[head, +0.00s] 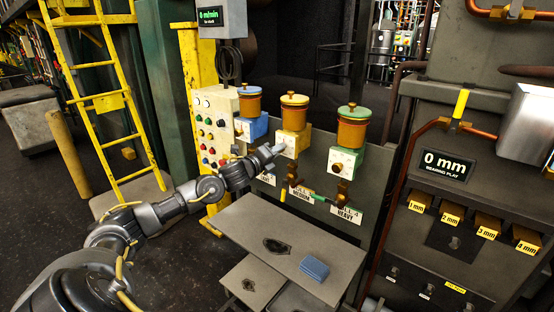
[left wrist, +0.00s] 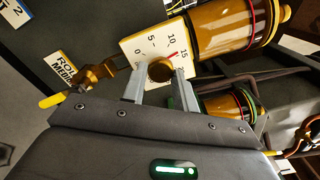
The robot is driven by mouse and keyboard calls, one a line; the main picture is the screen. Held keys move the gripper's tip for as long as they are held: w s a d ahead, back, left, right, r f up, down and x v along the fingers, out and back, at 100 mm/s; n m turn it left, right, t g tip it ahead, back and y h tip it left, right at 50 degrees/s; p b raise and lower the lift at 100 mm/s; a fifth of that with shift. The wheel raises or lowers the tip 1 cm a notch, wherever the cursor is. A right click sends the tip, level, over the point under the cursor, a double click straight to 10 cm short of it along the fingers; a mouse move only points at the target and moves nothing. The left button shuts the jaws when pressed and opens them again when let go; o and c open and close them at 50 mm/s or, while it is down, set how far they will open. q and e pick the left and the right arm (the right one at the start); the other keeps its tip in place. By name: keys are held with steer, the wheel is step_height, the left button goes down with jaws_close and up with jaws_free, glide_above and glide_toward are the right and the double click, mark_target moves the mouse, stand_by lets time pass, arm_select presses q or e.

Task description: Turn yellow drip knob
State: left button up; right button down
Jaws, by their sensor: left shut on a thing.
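The yellow drip oiler (head: 294,113) is the middle one of three on the grey panel, with an amber cup and a yellow lid. Its round brass knob (left wrist: 160,70) sits on a pale dial (left wrist: 148,45) marked 0, 5, 10, 15 in the left wrist view. A red mark on the dial lies near 15. My left gripper (head: 277,149) reaches the front of this oiler. In the left wrist view the left gripper (left wrist: 160,82) has one finger on each side of the knob and is shut on it. The knob is mostly hidden in the head view. My right gripper is out of view.
A blue oiler (head: 251,128) stands left and a green one (head: 346,158) right. A yellow-handled valve (left wrist: 52,99) hangs below the dial. A button panel (head: 214,115) is beside my left arm. A grey table (head: 300,235) with a blue cloth (head: 314,269) lies below.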

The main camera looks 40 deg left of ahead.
arm_select(q)
steer(key=shift+m+b, duration=0.9)
steer(key=shift+m, duration=0.3)
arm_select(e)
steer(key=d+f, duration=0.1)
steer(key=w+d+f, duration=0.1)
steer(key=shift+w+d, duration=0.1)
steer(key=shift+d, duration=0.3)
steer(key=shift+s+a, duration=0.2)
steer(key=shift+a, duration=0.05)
arm_select(q)
steer(key=o, duration=0.9)
steer(key=shift+o, duration=0.2)
steer(key=s+b, duration=0.3)
steer(key=s, duration=0.7)
steer(key=shift+s, duration=0.4)
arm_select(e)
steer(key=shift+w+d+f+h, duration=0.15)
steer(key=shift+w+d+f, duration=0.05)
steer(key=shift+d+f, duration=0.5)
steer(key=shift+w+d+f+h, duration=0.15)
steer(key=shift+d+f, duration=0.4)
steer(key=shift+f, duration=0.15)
